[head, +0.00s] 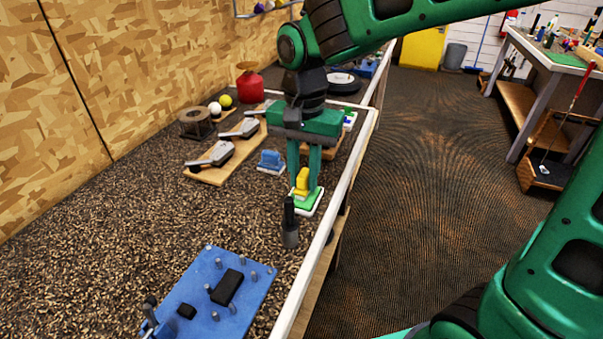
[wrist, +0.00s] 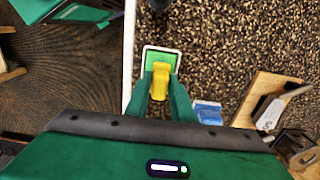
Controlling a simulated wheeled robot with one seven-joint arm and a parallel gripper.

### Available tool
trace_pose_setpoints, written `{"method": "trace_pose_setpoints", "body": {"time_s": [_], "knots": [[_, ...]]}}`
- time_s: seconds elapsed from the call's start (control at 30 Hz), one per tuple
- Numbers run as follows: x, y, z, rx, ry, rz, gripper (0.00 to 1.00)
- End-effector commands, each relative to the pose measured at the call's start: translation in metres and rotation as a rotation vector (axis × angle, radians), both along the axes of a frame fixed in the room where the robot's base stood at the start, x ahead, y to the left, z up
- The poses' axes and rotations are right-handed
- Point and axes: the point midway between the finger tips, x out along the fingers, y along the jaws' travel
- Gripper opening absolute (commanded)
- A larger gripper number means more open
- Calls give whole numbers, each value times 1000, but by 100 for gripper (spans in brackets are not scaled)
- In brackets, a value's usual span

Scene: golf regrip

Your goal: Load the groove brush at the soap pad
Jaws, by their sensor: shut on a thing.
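My gripper (head: 303,184) is shut on a yellow brush (head: 302,181), which I take to be the groove brush. The brush also shows between the fingers in the wrist view (wrist: 160,76). It is over a green pad in a white tray (head: 306,202), which looks like the soap pad. In the wrist view the green pad (wrist: 152,57) lies under the brush's far end. The brush looks low on the pad, but I cannot tell whether its bristles touch it. The bristles are hidden.
A dark cylinder (head: 290,228) stands just in front of the pad. A blue block (head: 270,161) sits to the left, beside a wooden board with grey clamp-like tools (head: 212,156). A blue fixture plate (head: 205,285) lies nearer me. The bench's pale edge (head: 333,207) runs close on the right.

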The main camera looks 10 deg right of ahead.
Motion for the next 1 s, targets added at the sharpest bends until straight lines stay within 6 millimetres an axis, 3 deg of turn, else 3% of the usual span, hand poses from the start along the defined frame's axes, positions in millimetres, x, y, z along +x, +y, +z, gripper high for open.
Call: {"method": "trace_pose_setpoints", "body": {"time_s": [0.17, 1.0], "knots": [[-1, -1, 3, -2, 5, 0, 3], [0, 0, 61, 0, 1, -1, 3]]}}
